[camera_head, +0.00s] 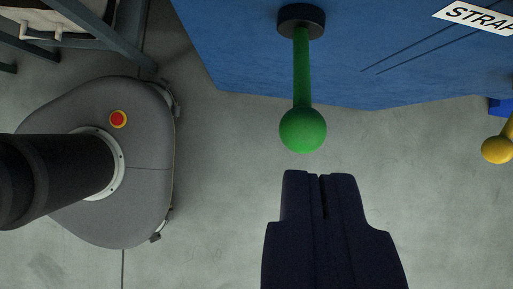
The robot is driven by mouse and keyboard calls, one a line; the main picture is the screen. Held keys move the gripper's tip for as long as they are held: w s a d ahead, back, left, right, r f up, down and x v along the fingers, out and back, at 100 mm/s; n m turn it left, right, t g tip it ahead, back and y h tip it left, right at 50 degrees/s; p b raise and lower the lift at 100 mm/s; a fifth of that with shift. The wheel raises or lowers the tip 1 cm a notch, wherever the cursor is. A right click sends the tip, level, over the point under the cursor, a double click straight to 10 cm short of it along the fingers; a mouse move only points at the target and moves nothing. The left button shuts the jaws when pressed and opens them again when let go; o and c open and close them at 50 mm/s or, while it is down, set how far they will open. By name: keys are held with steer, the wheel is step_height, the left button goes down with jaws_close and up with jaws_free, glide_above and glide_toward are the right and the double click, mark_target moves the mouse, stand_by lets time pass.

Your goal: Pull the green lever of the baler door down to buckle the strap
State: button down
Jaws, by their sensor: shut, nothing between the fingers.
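The green lever (303,80) has a round green ball at its end and a dark round mount at its other end. The mount sits on the blue baler door (230,40). The lever points down the picture toward my gripper (322,177). My gripper is shut and empty, with its fingertips just below the ball in the picture. A small gap of floor shows between fingertips and ball. The strap itself cannot be made out.
A yellow ball-ended lever (497,149) is at the right edge. A white sign reading "STRAP" (478,14) is at the top right. My grey base stands at the left. A metal frame (80,30) is at the top left. Bare concrete floor lies below.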

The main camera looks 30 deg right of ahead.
mark_target(301, 136)
steer(key=b+x, duration=0.3)
steer(key=x, duration=0.3)
steer(key=shift+w+a+f, duration=0.15)
steer(key=shift+f, duration=0.2)
steer(key=shift+d+f+y, duration=0.65)
steer(key=shift+y, duration=0.05)
step_height(301, 136, down, 12)
steer(key=d+y+b, duration=0.2)
steer(key=b, duration=0.1)
steer(key=shift+d+y+b, duration=0.2)
steer(key=shift+y+b, duration=0.1)
steer(key=shift+y, duration=0.1)
steer(key=shift+d+r, duration=0.1)
